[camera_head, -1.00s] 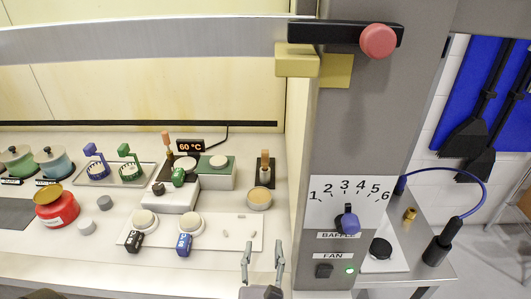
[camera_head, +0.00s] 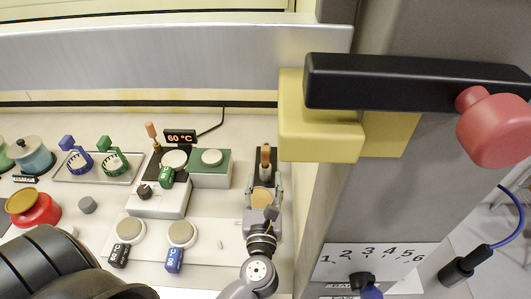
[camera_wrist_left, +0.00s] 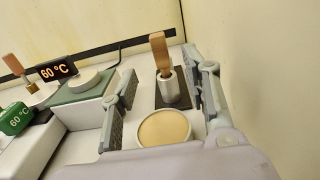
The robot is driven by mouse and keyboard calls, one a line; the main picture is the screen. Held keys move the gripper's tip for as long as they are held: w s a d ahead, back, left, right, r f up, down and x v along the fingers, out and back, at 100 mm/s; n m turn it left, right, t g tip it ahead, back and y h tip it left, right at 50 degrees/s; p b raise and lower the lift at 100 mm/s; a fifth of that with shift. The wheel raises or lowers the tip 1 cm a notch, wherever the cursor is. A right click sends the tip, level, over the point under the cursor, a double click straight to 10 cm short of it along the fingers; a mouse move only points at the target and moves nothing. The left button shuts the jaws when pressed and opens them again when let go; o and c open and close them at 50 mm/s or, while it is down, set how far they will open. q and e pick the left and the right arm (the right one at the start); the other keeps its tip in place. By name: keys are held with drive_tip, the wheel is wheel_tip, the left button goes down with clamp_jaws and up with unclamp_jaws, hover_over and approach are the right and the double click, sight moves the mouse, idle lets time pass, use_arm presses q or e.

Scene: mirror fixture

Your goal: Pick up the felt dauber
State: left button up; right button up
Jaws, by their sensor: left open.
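The felt dauber appears to be the upright wooden handle (camera_head: 266,153) standing in a small metal holder on a black plate; its lower end is hidden. In the left wrist view the handle (camera_wrist_left: 160,50) rises from the grey metal cylinder (camera_wrist_left: 172,90). My left gripper (camera_head: 263,192) is open and empty, with its fingers either side of a round dish with a tan top (camera_head: 261,198). In the left wrist view the fingers of my gripper (camera_wrist_left: 164,82) flank the dish and the holder behind it, apart from the handle. My right gripper is out of view.
A green-topped block (camera_head: 223,160) and the 60 °C display (camera_head: 180,137) stand left of the gripper. A second wooden handle (camera_head: 152,130) is farther left. A pale wall (camera_wrist_left: 248,70) rises close on the right. A yellow block (camera_head: 320,125) and black bar (camera_head: 410,82) project above.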

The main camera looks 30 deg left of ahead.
sight(265, 154)
use_arm(q)
drive_tip(key=p+x, duration=0.1)
drive_tip(key=x, duration=0.3)
drive_tip(key=shift+w+a+r, duration=0.1)
drive_tip(key=shift+p+x, duration=0.35)
drive_tip(key=shift+x, duration=0.55)
drive_tip(key=shift+w, duration=0.15)
drive_tip(key=shift+w+a+p, duration=0.2)
drive_tip(key=shift+w+p, duration=0.1)
drive_tip(key=shift+p, duration=0.05)
drive_tip(key=p+x, duration=0.1)
drive_tip(key=x, duration=0.2)
drive_tip(key=shift+w+a+r+p, duration=0.1)
drive_tip(key=shift+w+a+p, duration=0.2)
drive_tip(key=shift+p, duration=0.1)
drive_tip(key=shift+w+a, duration=0.15)
drive_tip(key=shift+w, duration=0.2)
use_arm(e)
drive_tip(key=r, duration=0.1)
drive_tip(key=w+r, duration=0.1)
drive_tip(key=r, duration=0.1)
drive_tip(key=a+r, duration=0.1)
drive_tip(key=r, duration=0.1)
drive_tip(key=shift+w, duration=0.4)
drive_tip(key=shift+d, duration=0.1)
use_arm(q)
drive_tip(key=shift+c, duration=0.5)
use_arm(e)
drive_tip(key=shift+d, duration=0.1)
